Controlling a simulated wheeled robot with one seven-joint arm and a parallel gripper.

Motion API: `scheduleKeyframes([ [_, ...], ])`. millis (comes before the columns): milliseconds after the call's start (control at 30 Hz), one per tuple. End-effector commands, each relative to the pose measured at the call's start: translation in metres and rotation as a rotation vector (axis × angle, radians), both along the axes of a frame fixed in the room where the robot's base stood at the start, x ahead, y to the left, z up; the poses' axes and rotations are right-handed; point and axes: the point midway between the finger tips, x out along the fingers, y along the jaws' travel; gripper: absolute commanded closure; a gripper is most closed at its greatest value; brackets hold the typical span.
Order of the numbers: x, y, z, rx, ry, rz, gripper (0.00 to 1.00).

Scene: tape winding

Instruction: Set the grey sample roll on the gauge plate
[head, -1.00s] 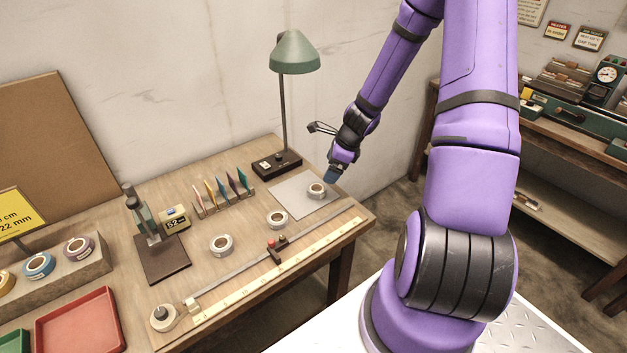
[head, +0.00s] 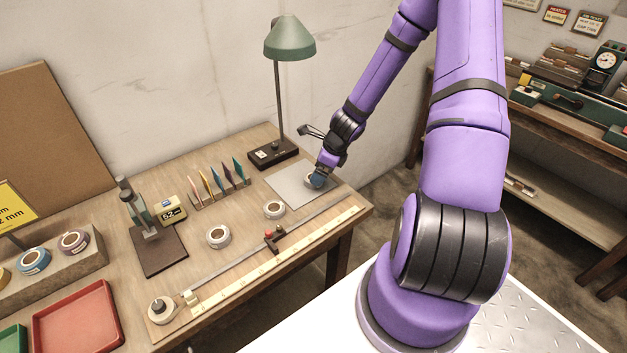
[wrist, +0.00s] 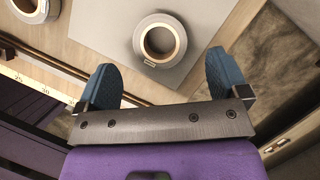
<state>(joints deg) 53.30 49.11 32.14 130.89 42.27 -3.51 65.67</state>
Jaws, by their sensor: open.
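A grey-white tape roll (head: 309,178) lies flat on a pale grey sheet (head: 287,187) at the right of the bench. Two similar rolls stand further left, one near the sheet (head: 274,216) and one mid-bench (head: 217,246). The dark plate (head: 160,260) under the gauge stand (head: 137,208) is bare at the bench's left.
A green lamp (head: 289,40) stands behind the sheet. A long ruler (head: 275,259) with a slider lies along the front. A red tray (head: 77,321) and a block of coloured rolls (head: 60,262) are at left.

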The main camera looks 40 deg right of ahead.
Motion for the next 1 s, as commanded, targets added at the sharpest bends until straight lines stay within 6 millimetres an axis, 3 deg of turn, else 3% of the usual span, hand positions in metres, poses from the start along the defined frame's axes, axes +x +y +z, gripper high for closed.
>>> scheduleKeyframes([
  [300,0.013,0.011,-0.033,0.001,0.001,0.001,0.07],
  [633,0.015,0.011,-0.037,-0.001,0.001,0.000,0.07],
  [667,0.015,0.011,-0.037,-0.001,0.001,0.000,0.09],
  [867,0.015,0.012,-0.037,-0.001,0.001,0.000,0.55],
  [1000,0.015,0.012,-0.037,-0.001,0.001,0.000,0.64],
])
